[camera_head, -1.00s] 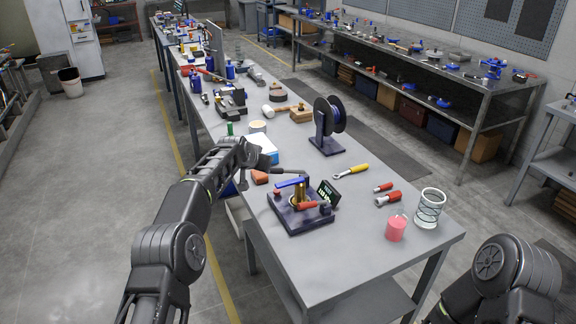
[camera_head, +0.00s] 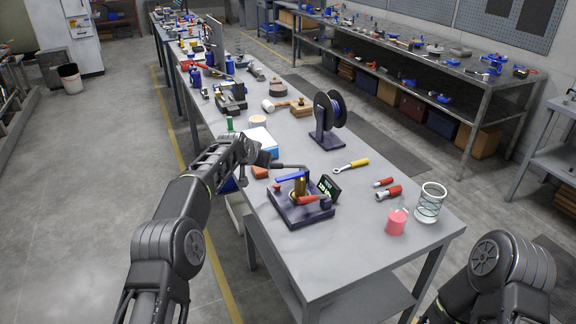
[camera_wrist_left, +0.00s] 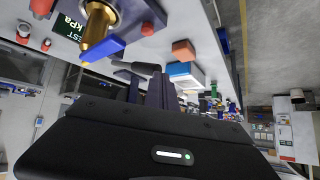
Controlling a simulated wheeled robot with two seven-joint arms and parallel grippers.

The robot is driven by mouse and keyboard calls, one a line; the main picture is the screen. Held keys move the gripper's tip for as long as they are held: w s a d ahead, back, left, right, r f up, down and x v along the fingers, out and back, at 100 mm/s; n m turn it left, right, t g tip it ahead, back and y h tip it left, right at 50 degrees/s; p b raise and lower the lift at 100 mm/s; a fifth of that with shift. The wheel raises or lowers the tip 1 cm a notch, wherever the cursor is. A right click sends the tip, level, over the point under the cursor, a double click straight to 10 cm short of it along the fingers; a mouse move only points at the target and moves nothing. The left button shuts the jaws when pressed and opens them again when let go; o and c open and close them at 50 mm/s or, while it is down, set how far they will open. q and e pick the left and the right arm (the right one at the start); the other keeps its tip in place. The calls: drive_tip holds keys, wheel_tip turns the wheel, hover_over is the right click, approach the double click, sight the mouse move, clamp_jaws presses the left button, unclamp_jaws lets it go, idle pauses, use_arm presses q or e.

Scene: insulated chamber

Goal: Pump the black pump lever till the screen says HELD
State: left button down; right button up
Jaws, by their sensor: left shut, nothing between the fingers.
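The pump unit has a dark square base (camera_head: 303,215), a brass cylinder (camera_head: 300,187) and a blue bar (camera_head: 291,177) across it. The black pump lever (camera_head: 291,166) sticks out left towards my left gripper (camera_head: 266,158); it also shows in the left wrist view (camera_wrist_left: 138,68), just beyond the fingers. My left gripper is shut and empty, its fingertips at or very near the lever's end; contact is unclear. My right gripper is out of view.
A red-handled part (camera_head: 308,199) sits on the pump base. An orange block (camera_head: 260,172) and a blue-white box (camera_head: 260,141) lie near my left gripper.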

use_arm(q)
drive_tip(key=shift+f+b, duration=2.6)
drive_tip(key=shift+f, duration=0.7)
wheel_tip(320, 180, up, 7)
drive_tip(key=p, duration=0.6)
drive_tip(key=shift+r, duration=0.15)
drive_tip(key=shift+a, duration=0.1)
wheel_tip(320, 180, up, 7)
drive_tip(key=p, duration=0.2)
drive_tip(key=shift+w+d+p, duration=0.15)
drive_tip(key=shift+d+p, duration=0.1)
drive_tip(key=shift+p, duration=0.15)
